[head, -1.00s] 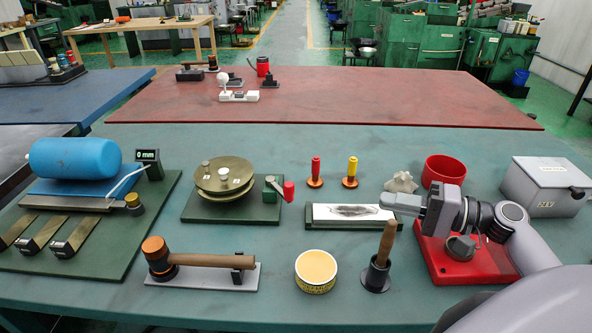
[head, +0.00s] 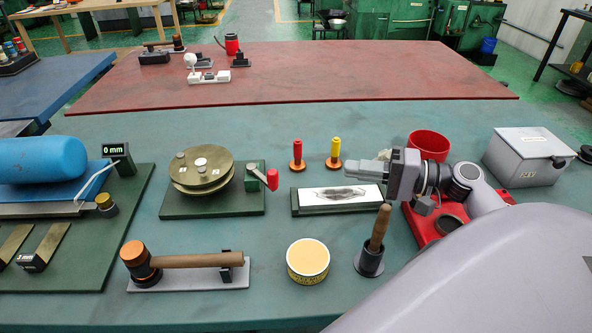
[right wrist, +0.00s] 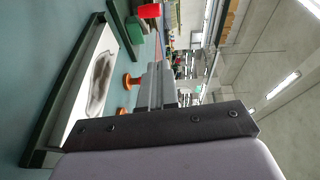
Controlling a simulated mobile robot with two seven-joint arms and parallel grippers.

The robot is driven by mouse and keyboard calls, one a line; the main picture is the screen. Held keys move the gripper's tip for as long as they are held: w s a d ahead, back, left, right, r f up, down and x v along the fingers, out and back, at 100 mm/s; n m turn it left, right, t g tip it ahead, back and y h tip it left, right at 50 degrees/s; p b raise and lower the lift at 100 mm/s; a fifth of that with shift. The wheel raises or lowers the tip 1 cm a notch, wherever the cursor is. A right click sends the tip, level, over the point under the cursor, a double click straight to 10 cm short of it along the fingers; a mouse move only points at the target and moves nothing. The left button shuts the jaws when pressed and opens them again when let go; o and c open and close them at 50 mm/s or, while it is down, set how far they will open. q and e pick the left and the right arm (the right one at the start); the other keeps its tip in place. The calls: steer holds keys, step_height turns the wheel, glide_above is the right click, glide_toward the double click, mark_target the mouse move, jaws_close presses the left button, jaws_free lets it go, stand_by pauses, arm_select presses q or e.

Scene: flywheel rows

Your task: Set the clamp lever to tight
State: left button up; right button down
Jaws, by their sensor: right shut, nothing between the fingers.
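The clamp lever (head: 262,177) has a grey arm and a red knob (head: 272,179). It sits on a green block (head: 255,172) beside stacked brass discs (head: 201,170). The lever slants down to the right from the block. In the right wrist view the red knob (right wrist: 149,10) and green block (right wrist: 133,28) show at the top, beyond the fingers. My right gripper (head: 349,168) is shut and empty, pointing left above the far right part of a white slab. It is well right of the lever, not touching it. My left gripper is out of view.
A mallet (head: 190,261), yellow tin (head: 308,261) and upright wooden handle (head: 380,228) are nearer. Bench right of the discs' base is partly clear.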

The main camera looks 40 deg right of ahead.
steer(key=p+x, duration=0.1)
steer(key=x, duration=0.7)
steer(key=shift+w+a+r+p, duration=0.1)
steer(key=shift+w+a+p, duration=0.1)
steer(key=shift+p, duration=0.2)
steer(key=a, duration=0.1)
steer(key=a+p, duration=0.1)
steer(key=a, duration=0.1)
steer(key=shift+w+a, duration=0.1)
steer(key=shift+w, duration=0.2)
steer(key=shift+a+f+p, duration=0.3)
steer(key=shift+a, duration=0.2)
